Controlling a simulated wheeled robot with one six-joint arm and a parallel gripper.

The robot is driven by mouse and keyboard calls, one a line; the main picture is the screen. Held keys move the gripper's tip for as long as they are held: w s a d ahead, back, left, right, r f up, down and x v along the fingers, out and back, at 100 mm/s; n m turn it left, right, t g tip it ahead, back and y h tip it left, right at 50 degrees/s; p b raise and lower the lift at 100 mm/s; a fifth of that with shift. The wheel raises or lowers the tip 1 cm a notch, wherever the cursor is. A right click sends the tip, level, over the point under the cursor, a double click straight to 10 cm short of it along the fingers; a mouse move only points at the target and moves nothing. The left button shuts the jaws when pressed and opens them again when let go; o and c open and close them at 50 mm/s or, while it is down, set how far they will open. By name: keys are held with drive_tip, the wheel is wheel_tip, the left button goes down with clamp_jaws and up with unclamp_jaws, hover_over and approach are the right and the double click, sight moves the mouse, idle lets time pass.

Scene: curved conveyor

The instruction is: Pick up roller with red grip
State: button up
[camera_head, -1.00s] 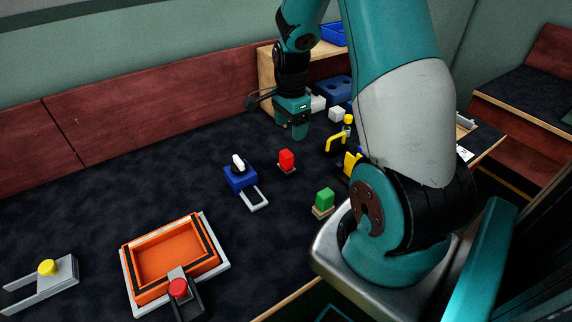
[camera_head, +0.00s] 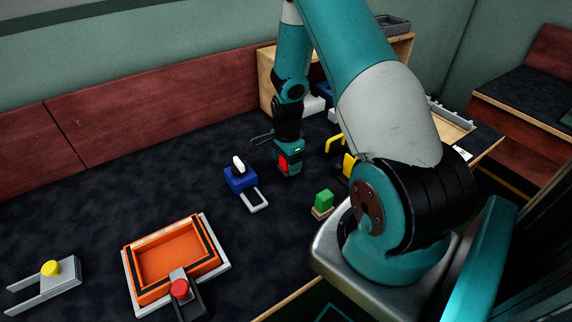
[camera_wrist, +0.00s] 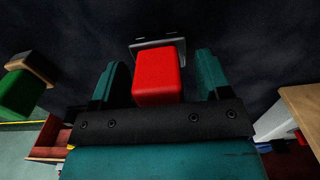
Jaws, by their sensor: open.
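The roller with the red grip (camera_wrist: 158,75) stands between the two fingers of my gripper (camera_wrist: 160,78) in the wrist view. Its grey base lies beyond the fingertips on the dark surface. In the head view a small part of the red grip (camera_head: 284,163) shows beside my gripper (camera_head: 288,168), which is low over the table. My gripper is open, with a finger on each side of the red block; a gap shows on the right side. The gripper hides most of the roller in the head view.
A green-gripped block (camera_head: 323,199) stands to the right, near the table's front edge. A blue block with a white top (camera_head: 240,175) is to the left. Yellow handles (camera_head: 349,165) stand close on the right. An orange tray (camera_head: 176,258) with a red knob (camera_head: 180,288) is at front left.

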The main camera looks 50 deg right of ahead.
drive_tip(key=c, duration=1.1)
drive_tip(key=shift+c, duration=0.2)
drive_tip(key=shift+r, duration=0.1)
wheel_tip(320, 180, up, 20)
drive_tip(key=shift+o, duration=1.1)
